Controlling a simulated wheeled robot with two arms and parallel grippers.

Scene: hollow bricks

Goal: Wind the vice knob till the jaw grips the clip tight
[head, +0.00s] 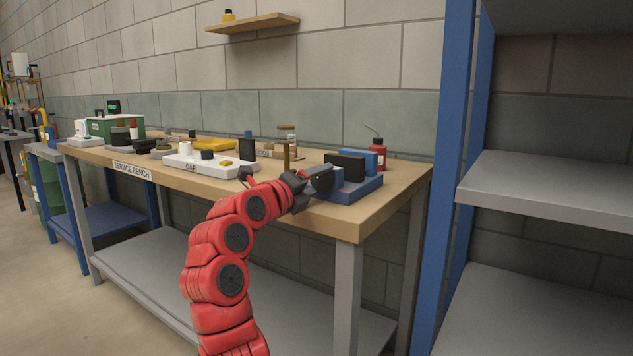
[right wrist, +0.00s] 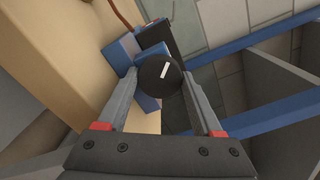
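The vice has a blue base (head: 360,189) on the bench's right front corner, with a dark block (head: 346,166) and a blue block (head: 371,160) standing on it. Its round black knob (right wrist: 158,73) with a white tilted mark faces my right wrist camera. My right gripper (head: 312,184) is at the front of the vice. In the right wrist view its two fingers (right wrist: 160,88) stand apart on either side of the knob, very close to its rim; I see no clear pressing contact. I cannot clearly tell the clip or whether the jaw touches it. My left gripper is out of view.
A white tray (head: 195,167) with small parts lies left of the vice on the service bench (head: 392,193). A red bottle (head: 379,154) stands behind the vice. A blue-framed shelf rack (head: 455,130) rises close on the right.

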